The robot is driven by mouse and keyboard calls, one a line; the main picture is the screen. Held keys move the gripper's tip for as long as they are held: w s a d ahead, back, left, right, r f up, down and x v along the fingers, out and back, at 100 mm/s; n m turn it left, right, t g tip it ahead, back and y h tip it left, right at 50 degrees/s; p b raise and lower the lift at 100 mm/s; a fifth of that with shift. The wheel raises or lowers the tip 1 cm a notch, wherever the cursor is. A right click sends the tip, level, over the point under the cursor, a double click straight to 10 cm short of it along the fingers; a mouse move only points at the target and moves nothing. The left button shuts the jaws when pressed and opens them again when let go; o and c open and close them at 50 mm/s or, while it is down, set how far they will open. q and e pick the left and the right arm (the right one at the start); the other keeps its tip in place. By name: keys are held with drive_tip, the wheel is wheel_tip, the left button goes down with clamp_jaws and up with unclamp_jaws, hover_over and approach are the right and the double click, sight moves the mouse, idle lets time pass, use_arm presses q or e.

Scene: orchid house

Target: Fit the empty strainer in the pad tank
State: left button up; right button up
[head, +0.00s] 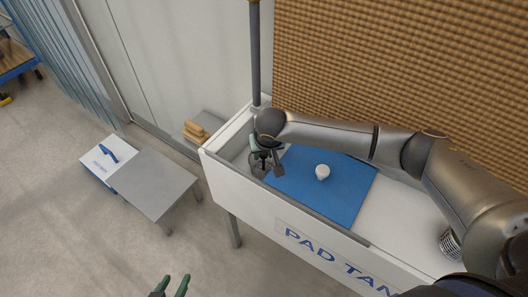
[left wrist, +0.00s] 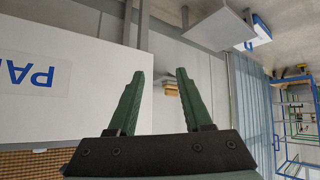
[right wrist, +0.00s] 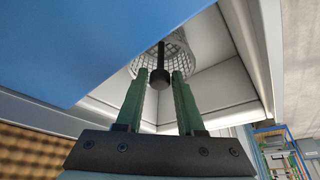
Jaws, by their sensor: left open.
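A mesh strainer (right wrist: 180,48) with a black knob on a stem (right wrist: 160,78) shows in the right wrist view, in the corner of the pad tank beside the blue cover. My right gripper (right wrist: 160,74) is open, its fingertips on either side of the knob in the picture, with visible gaps; I cannot tell how deep the knob sits between them. In the head view my right gripper (head: 264,163) is over the left end of the pad tank (head: 232,190) and hides most of the strainer. My left gripper (head: 173,284) is open and empty in front of the tank.
A white cup-like piece (head: 322,172) stands on the blue cover (head: 350,196). A ribbed metal cylinder (head: 449,244) is at the tank's right, partly behind my arm. A grey bench (head: 150,182), a white box with blue handle (head: 102,162) and a brown block (head: 195,132) are left.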

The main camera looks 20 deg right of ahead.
drive_tip(key=o, duration=0.3)
drive_tip(key=shift+r, duration=0.2)
use_arm(q)
drive_tip(key=shift+s+a+r+p, duration=0.35)
drive_tip(key=shift+a+r+p, duration=0.25)
drive_tip(key=shift+p, duration=0.55)
use_arm(e)
drive_tip(key=v, duration=1.2)
use_arm(q)
drive_tip(key=shift+f, duration=0.1)
use_arm(e)
drive_tip(key=shift+w, duration=0.1)
